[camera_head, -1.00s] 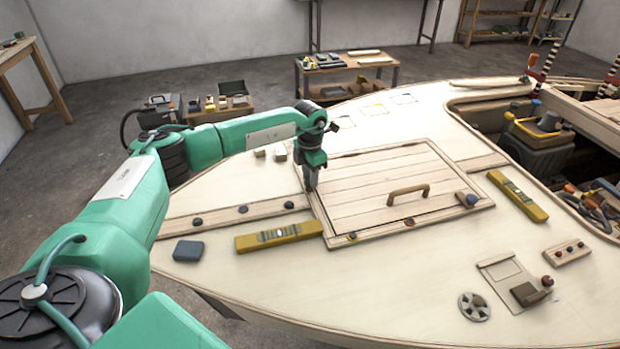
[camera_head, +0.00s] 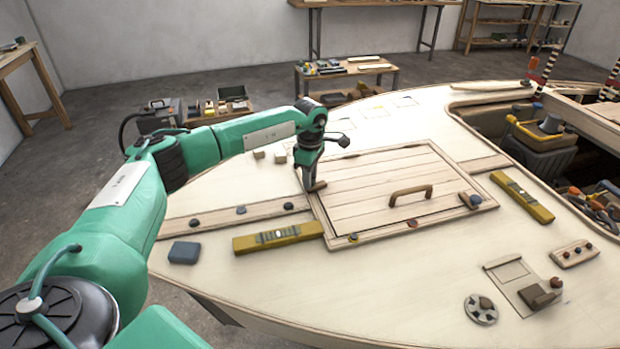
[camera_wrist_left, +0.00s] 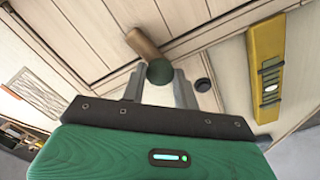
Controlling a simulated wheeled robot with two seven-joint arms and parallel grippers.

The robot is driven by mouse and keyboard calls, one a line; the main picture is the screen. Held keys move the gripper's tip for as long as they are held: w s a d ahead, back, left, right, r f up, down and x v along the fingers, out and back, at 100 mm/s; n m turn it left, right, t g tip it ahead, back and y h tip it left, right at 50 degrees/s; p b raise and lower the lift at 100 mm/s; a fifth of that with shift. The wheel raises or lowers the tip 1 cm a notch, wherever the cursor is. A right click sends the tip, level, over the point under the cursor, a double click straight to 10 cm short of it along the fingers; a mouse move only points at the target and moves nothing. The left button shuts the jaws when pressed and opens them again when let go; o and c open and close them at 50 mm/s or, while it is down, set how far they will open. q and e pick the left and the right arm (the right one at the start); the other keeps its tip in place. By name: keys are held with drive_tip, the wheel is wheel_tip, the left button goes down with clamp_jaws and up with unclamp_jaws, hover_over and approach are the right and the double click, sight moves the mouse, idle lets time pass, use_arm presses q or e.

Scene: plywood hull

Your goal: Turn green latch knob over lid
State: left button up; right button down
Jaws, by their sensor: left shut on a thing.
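The green latch knob (camera_wrist_left: 160,72) is between the fingers of my left gripper (camera_wrist_left: 160,88) in the left wrist view. My left gripper (camera_head: 309,184) is shut on it at the left edge of the hatch lid (camera_head: 365,200). A brown wooden latch bar (camera_wrist_left: 143,43) runs out from the knob and reaches over the edge of the planked lid in the left wrist view. The bar's end (camera_head: 319,185) also shows just right of the fingertips in the head view. The knob itself is hidden by the gripper in the head view. My right gripper is not in view.
A yellow level (camera_head: 278,238) lies left of the lid's near corner, another yellow level (camera_head: 522,197) lies to the right. A blue-grey block (camera_head: 185,252) lies at the left.

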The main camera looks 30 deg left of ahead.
use_arm(q)
drive_tip(key=shift+r+m+b, duration=0.1)
drive_tip(key=shift+m+b, duration=0.2)
drive_tip(key=shift+m, duration=1)
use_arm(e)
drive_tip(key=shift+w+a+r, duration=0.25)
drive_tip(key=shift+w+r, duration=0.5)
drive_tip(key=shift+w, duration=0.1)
use_arm(q)
drive_tip(key=o, duration=1)
drive_tip(key=shift+r, duration=0.25)
wheel_tip(320, 180, up, 13)
drive_tip(key=shift+r+b, duration=0.15)
drive_tip(key=shift+b, duration=0.35)
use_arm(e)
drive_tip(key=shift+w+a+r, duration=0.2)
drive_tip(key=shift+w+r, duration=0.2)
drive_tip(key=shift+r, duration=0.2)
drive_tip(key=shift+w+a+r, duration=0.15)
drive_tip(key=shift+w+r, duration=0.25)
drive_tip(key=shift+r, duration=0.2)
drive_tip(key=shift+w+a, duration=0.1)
